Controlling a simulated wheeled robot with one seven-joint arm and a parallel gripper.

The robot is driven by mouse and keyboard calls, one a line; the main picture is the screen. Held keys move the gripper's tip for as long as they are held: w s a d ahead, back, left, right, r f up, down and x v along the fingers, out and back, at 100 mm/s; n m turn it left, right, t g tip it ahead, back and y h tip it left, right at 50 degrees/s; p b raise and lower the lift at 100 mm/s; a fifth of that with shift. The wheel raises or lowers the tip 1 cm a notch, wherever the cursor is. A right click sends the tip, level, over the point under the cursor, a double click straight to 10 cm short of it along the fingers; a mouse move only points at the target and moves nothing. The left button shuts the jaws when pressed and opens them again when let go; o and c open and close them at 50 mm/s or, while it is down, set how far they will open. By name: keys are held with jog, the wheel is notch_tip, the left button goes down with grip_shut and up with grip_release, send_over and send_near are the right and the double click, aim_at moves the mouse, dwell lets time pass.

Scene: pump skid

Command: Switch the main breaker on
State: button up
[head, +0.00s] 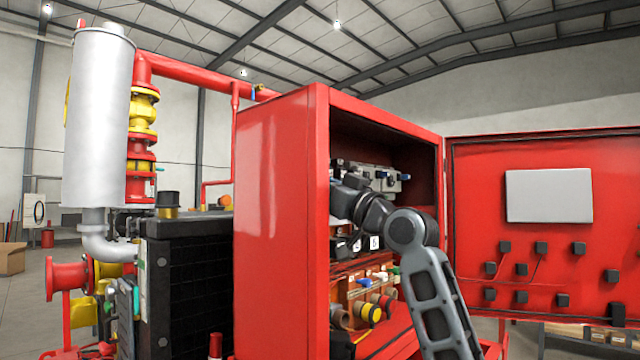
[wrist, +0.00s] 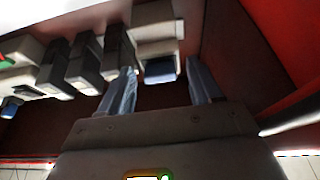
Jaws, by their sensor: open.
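The red cabinet (head: 283,215) stands open, and a row of dark and light grey breaker units (head: 388,180) runs across its upper inside. In the wrist view, dark breaker units (wrist: 85,65) hang at the left and a pale unit with a blue part (wrist: 160,68) shows at the top, between and beyond my fingertips. No label tells which unit is the main breaker, and I cannot read a switch position. My gripper (wrist: 162,85) is open and empty, close to these units; contact cannot be told. In the head view my arm reaches into the cabinet and hides part of the row.
The cabinet door (head: 545,240) is swung open to the right, with a pale plate and several small dark boxes on it. Coloured connectors (head: 370,310) sit lower in the cabinet. The cabinet's side wall (wrist: 285,40) is close at right in the wrist view.

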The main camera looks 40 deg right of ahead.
jog(key=shift+c, duration=0.5)
jog(key=c, duration=0.9)
jog(key=shift+c, duration=0.2)
jog(key=shift+r, duration=0.1)
jog(key=shift+r+g+p, duration=0.45)
jog(key=shift+r+g, duration=0.15)
jog(key=shift+g, duration=0.95)
jog(key=shift+r+g+p, duration=0.5)
jog(key=shift+r+g, duration=0.05)
jog(key=shift+g, duration=1.05)
jog(key=shift+r+g+p, duration=0.45)
jog(key=shift+r+g, duration=0.15)
jog(key=shift+g, duration=0.95)
